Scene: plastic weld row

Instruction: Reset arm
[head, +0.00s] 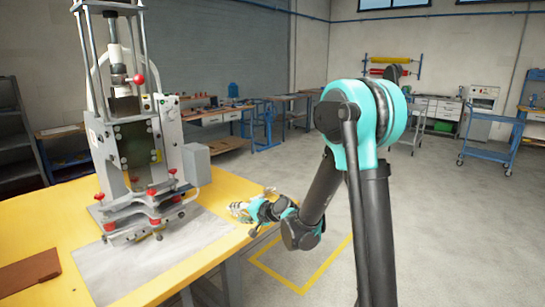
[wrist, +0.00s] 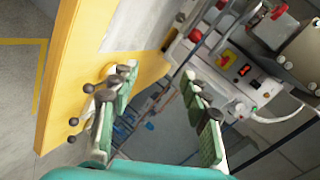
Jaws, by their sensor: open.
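My gripper (head: 243,211) is at the end of my black and turquoise arm, at the right edge of the yellow table (head: 222,190) in the head view. The arm bends down and forward from its large turquoise joint. In the wrist view my gripper (wrist: 160,78) is open, with its two green-padded fingers apart and nothing between them. The welding machine (head: 140,130) stands on the table to the left of my gripper, apart from it. The machine shows tilted at the upper right of the wrist view, with a red button (wrist: 244,70) on its panel.
A grey sheet (head: 110,268) lies under the machine, and a brown board (head: 30,272) lies at the table's left. Workbenches (head: 215,117) stand at the back. A blue cart (head: 490,140) stands at the far right. The floor right of my arm is clear.

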